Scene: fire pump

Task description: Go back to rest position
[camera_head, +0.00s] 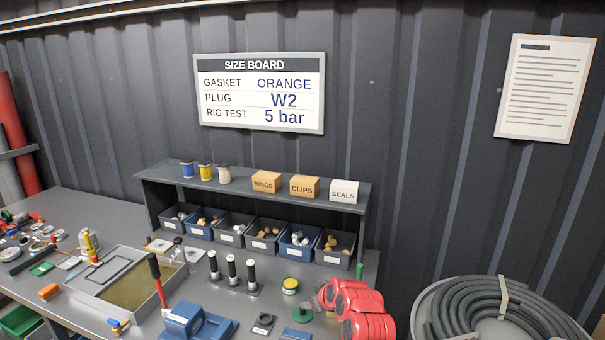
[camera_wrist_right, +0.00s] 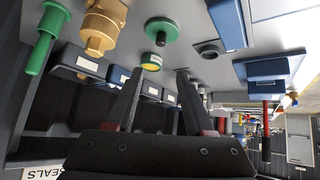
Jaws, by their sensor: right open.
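My right gripper (camera_wrist_right: 161,70) shows in the right wrist view with its two dark fingers spread apart and nothing between them. In the head view a red rounded shape at the bench's right end looks like part of my right arm; the fingers are not clear there. My left gripper is not in view.
The bench holds a shallow tray (camera_head: 86,287), a blue press with a red lever (camera_head: 187,317), and three dark posts (camera_head: 232,271). Blue and grey bins (camera_head: 264,246) stand under a shelf (camera_head: 330,200). A coiled hose (camera_head: 480,315) lies in a round tub at right. The wall carries a size board (camera_head: 260,93).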

